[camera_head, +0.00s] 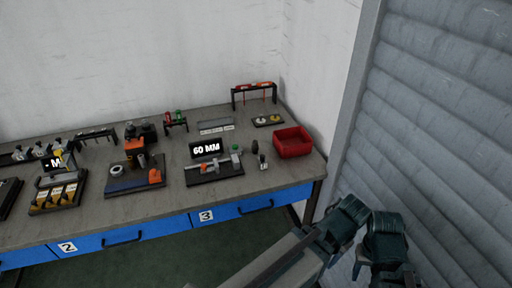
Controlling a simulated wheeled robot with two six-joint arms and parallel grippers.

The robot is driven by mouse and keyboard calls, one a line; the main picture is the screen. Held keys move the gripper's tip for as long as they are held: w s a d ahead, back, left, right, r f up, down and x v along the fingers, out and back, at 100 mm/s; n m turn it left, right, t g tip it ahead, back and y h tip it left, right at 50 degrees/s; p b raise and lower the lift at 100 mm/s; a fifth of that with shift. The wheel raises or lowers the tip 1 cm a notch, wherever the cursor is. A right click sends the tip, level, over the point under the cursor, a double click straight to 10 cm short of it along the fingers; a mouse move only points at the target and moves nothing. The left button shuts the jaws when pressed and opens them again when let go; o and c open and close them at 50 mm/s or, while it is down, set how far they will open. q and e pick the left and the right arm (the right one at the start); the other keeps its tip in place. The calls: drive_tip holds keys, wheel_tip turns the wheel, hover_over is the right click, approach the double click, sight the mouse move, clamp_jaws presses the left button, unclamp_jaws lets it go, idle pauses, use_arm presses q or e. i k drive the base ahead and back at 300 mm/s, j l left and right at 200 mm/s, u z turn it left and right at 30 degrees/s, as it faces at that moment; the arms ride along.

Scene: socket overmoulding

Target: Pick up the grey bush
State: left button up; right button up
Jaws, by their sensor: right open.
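A grey ring-shaped piece (116,169), which looks like a grey bush, lies on the blue and dark board at the left middle of the workbench. A small dark and pale upright piece (263,162) stands near the right front of the bench; I cannot tell whether it is a bush too. My right gripper (364,214) is open and empty at the lower right, in front of the shutter wall and well clear of the bench and its parts. My left gripper is not in view.
The workbench (265,182) has blue drawers below. A caliper board with a "60 MM" display (206,149) and a red bin (293,142) stand on its right half. Small racks stand along the back. A ribbed shutter (440,120) closes off the right side.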

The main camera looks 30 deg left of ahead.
sight(255, 146)
drive_tip(key=j+z, duration=0.15)
drive_tip(key=z, duration=0.4)
drive_tip(key=k+j+z, duration=0.2)
drive_tip(key=j, duration=0.15)
drive_tip(key=j+z, duration=0.2)
drive_tip(key=k+j+z, duration=0.2)
drive_tip(key=j, duration=0.2)
drive_tip(key=k+j, duration=0.5)
drive_tip(key=j, duration=0.2)
